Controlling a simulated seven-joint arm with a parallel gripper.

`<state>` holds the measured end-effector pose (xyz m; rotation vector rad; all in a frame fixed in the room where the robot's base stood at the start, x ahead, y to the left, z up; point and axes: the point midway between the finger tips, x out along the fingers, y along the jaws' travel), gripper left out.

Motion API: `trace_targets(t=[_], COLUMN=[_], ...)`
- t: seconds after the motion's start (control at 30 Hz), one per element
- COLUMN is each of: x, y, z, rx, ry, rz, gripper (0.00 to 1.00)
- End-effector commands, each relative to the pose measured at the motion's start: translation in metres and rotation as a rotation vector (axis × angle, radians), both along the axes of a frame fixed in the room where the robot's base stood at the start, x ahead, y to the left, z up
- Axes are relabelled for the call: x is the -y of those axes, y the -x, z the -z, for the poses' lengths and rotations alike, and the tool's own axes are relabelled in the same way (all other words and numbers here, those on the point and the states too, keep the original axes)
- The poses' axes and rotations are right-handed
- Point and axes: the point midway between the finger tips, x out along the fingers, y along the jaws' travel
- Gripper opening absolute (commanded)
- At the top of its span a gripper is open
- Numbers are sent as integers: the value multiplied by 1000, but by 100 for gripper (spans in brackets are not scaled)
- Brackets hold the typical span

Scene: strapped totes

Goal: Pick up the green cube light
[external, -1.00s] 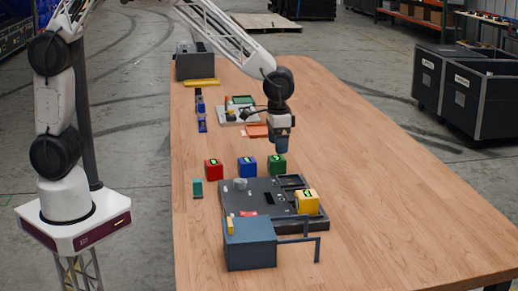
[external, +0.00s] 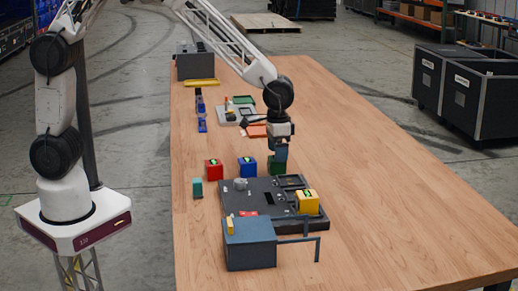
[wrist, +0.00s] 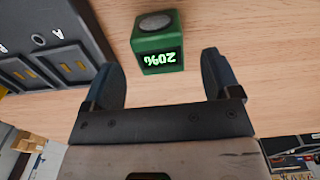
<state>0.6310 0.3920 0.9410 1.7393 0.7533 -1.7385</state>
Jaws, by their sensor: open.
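The green cube light (external: 277,166) stands on the table just behind the dark panel, and my gripper (external: 279,158) hangs right above it, hiding its top in the external view. In the wrist view the green cube (wrist: 158,42) shows a lit "20%" label and a round grey disc on one face. It lies ahead of and between the two open fingers of my gripper (wrist: 160,78), apart from both. Nothing is held.
A blue cube (external: 247,167) and a red cube (external: 213,169) stand to the left. The dark panel (external: 258,206) is in front, with a yellow cube (external: 307,202) on it. A blue-grey box (external: 250,247) stands nearest. The table right of the green cube is clear.

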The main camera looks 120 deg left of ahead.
Motion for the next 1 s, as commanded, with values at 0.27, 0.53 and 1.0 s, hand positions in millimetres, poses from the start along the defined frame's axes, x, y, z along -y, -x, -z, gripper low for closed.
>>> trace_targets(t=[0.27,0.53,1.0], x=[1,2,2], y=[1,1,1], z=[19,47,52], rx=[-1,-1,0], ry=[1,1,0], rz=[0,0,0], gripper=[83,83,83])
